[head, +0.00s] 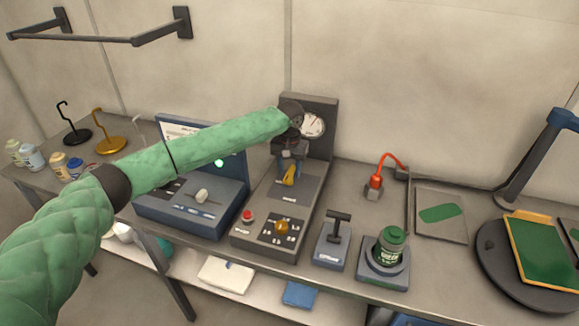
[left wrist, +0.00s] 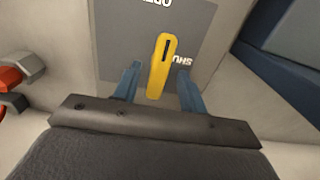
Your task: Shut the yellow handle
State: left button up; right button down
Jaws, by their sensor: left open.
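The yellow handle (head: 290,175) is on the upright-backed grey unit with a round gauge, in the middle of the head view. In the left wrist view the yellow handle (left wrist: 158,75) lies over a grey plate (left wrist: 205,30) with partly visible lettering, "OPE" at the top edge and "SHU" just right of the handle. My left gripper (head: 288,163) is at the handle, its arm reaching in from the left. Its blue fingers (left wrist: 158,82) are open, one on each side of the handle, with gaps showing. The handle's pivot is unclear. My right gripper is not in view.
The unit's front carries a red button (head: 248,215) and an amber knob (head: 281,227). A blue-grey box (head: 190,212) stands left, under my arm. A black T-handle (head: 338,222) and a green canister (head: 391,246) stand right. The wall is close behind.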

pick_arm(q)
jog(key=shift+f, duration=0.25)
jog(key=shift+w+f, duration=0.1)
jog(key=shift+f, duration=0.05)
grip_shut()
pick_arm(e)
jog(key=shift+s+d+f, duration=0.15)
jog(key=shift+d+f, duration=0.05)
